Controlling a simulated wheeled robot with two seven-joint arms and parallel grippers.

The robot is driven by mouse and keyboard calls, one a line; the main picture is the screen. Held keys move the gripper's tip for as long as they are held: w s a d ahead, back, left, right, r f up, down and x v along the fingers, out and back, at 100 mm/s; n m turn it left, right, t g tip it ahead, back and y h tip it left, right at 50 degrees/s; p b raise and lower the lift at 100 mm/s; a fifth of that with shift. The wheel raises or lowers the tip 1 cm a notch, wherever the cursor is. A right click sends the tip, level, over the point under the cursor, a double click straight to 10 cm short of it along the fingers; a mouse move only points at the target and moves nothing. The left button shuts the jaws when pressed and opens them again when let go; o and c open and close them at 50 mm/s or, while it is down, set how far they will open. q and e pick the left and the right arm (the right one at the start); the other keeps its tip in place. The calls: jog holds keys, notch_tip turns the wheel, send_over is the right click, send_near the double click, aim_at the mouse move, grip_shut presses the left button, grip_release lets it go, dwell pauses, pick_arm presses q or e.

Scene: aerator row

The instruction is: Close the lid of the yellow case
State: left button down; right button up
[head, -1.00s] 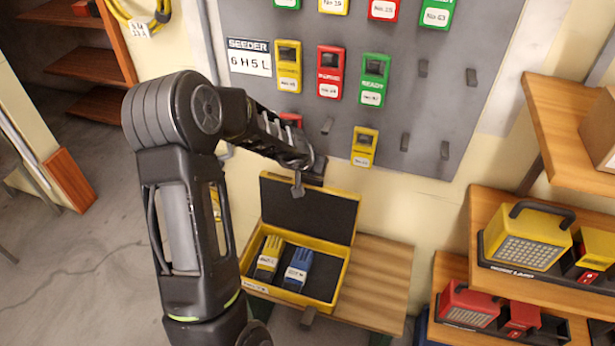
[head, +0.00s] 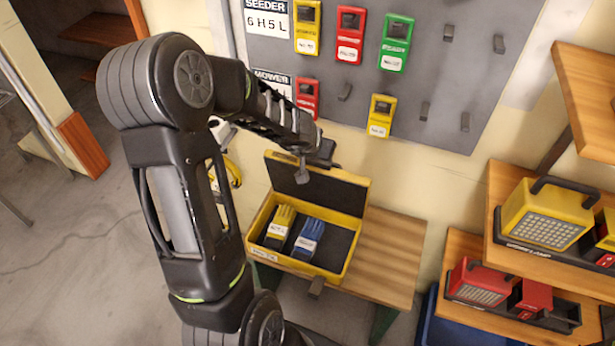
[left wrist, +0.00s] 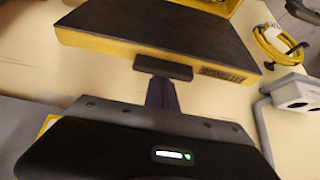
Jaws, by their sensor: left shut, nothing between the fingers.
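The yellow case (head: 340,274) sits on a small wooden table in the head view. Its lid (head: 325,190) stands raised at the back, dark inner face showing. Yellow gloves (head: 280,222) and blue gloves (head: 309,238) lie in the dark-lined base. My left gripper (head: 302,177) is shut and empty at the lid's upper edge, overlapping the lid in the head view. In the left wrist view the shut fingertips (left wrist: 163,69) are close to the lid's yellow edge (left wrist: 105,47); I cannot tell whether they touch. My right gripper is not in view.
The table (head: 392,262) is bare right of the case. A grey tool board (head: 430,75) hangs on the wall behind. Shelves at right hold a yellow work lamp (head: 548,213) and a red one (head: 480,281). A yellow cable coil (left wrist: 275,45) hangs on the wall.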

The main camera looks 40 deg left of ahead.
pick_arm(q)
jog(key=shift+s+d+f+b, duration=0.1)
jog(key=shift+s+d+b, duration=0.15)
jog(key=shift+s, duration=0.5)
jog(key=shift+s+d+f+b, duration=0.1)
jog(key=shift+s+d+b, duration=0.1)
jog(key=shift+s, duration=0.5)
jog(key=shift+r+p, duration=0.3)
jog(key=shift+r, duration=0.1)
jog(key=p, duration=0.6)
send_near(315, 162)
jog(key=shift+s+f, duration=0.1)
jog(key=shift+f, duration=0.25)
